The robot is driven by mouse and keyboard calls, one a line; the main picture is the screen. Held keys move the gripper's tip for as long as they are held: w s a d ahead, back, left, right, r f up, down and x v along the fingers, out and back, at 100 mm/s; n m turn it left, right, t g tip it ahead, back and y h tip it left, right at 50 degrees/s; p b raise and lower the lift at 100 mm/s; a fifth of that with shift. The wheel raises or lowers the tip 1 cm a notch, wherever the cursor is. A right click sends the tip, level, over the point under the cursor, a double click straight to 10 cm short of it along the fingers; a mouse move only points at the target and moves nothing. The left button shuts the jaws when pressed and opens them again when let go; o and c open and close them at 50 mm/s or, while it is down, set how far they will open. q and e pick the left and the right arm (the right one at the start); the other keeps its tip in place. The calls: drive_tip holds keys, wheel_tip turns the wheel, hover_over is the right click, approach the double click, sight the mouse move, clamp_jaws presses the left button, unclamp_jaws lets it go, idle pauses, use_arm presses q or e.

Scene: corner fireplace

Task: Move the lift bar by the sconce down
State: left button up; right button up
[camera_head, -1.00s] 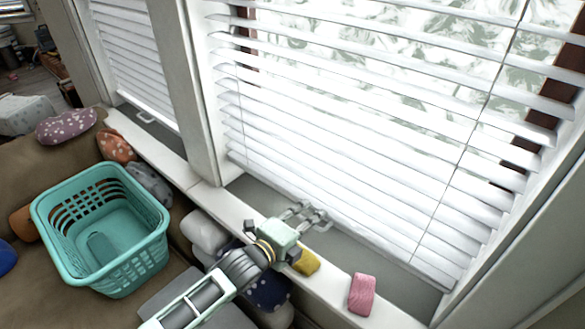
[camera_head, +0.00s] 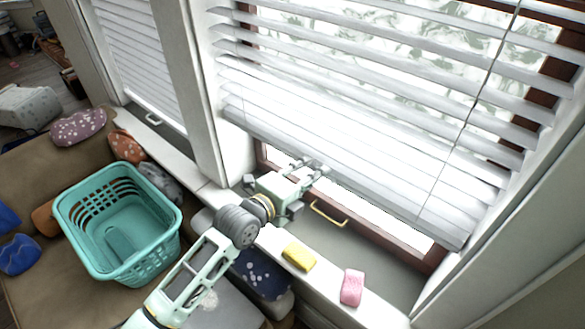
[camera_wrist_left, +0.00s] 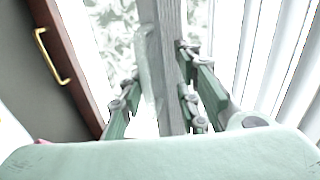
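The lift bar is the pale bottom rail (camera_head: 345,193) of the large white blind (camera_head: 360,110). It sits raised above the sill and slopes down to the right. My left gripper (camera_head: 312,168) is at the rail's left half. In the left wrist view the rail (camera_wrist_left: 172,50) runs between the two fingers of the left gripper (camera_wrist_left: 158,95). A narrow gap seems to show beside the left finger; whether the fingers press on the rail is unclear. No sconce is visible. My right gripper is not in view.
Below the rail are the brown window frame (camera_head: 385,245) and a brass handle (camera_head: 327,213), also in the left wrist view (camera_wrist_left: 52,57). A yellow sponge (camera_head: 299,257) and a pink sponge (camera_head: 352,288) lie on the sill. A teal basket (camera_head: 118,225) stands on the sofa.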

sight(324, 158)
use_arm(q)
wheel_tip(324, 158, up, 3)
drive_tip(key=shift+r+p, duration=0.1)
drive_tip(key=shift+p, duration=0.5)
drive_tip(key=f+b+v, duration=0.1)
drive_tip(key=b+v, duration=0.1)
drive_tip(key=v, duration=0.4)
drive_tip(key=shift+s+a+b, duration=0.2)
drive_tip(key=shift+s+b, duration=0.15)
drive_tip(key=shift+b, duration=0.05)
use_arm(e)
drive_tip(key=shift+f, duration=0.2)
use_arm(q)
drive_tip(key=shift+f, duration=0.1)
